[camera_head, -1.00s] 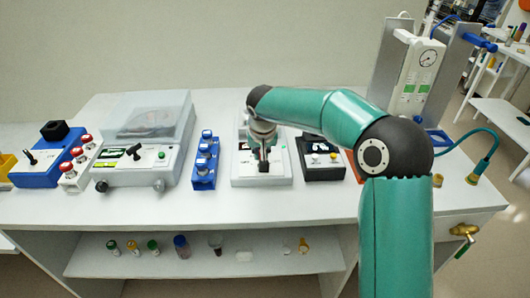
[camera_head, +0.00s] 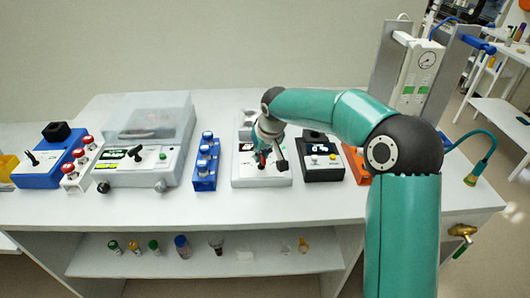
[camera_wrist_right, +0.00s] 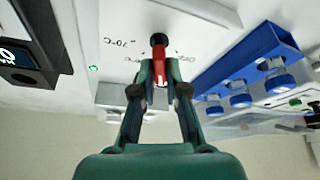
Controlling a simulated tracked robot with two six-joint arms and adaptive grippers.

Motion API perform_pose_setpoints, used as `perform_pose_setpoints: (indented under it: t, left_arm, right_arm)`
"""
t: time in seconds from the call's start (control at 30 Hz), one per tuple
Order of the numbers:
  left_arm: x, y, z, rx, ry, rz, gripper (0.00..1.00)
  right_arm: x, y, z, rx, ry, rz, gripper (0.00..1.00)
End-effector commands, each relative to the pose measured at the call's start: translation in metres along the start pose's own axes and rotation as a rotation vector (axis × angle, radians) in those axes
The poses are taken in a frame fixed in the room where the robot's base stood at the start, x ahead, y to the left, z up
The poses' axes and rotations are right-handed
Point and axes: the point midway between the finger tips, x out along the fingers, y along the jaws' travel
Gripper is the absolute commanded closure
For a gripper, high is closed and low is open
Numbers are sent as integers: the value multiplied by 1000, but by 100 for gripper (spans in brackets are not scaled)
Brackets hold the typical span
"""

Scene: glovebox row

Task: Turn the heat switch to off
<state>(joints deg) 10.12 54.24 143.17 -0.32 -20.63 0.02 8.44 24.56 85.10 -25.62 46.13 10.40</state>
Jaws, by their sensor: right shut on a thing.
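The heat switch (camera_wrist_right: 161,62) shows in the right wrist view as a red lever with a black round end, on a white panel. My right gripper (camera_wrist_right: 160,78) is shut on the red lever, with one finger on each side. Printed marks stand on both sides of the lever; one reads 70 °C and the other looks like OFF. In the head view, my right gripper (camera_head: 266,158) is over the white heater unit (camera_head: 246,180) and hides most of the switch. The exact lever angle is hard to tell. My left gripper is not in view.
A blue rack with capped vials (camera_head: 205,165) stands left of the heater unit. A black box with knobs (camera_head: 322,172) stands close on its right. A white device with a clear lid (camera_head: 150,120) is farther left. The front table strip is clear.

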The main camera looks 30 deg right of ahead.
Motion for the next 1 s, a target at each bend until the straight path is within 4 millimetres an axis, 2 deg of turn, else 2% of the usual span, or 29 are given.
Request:
perform_pose_setpoints:
  t: [0.07, 0.1, 0.2, 0.23, 0.5, 0.67, 0.77, 1.0]
  left_arm:
    - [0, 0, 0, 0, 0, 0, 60]
    - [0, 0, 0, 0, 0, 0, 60]
    - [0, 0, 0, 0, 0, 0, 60]
    - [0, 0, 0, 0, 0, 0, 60]
    - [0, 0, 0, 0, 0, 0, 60]
    - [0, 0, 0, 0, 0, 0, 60]
    - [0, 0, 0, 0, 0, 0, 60]
    - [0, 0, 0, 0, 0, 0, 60]
  right_arm:
    - [3, -1, 6, 0, -19, 0, 100]
    - [3, -1, 6, 0, -19, 0, 81]
    - [2, 0, 5, 1, -15, 0, 64]
    - [2, 0, 4, 1, -14, 0, 62]
    - [1, 0, 2, 1, -8, 1, 62]
    - [-8, 0, 2, 1, -6, 1, 62]
    - [-22, 0, 1, 1, -4, 2, 62]
    - [-69, 0, 2, 2, -5, 0, 62]
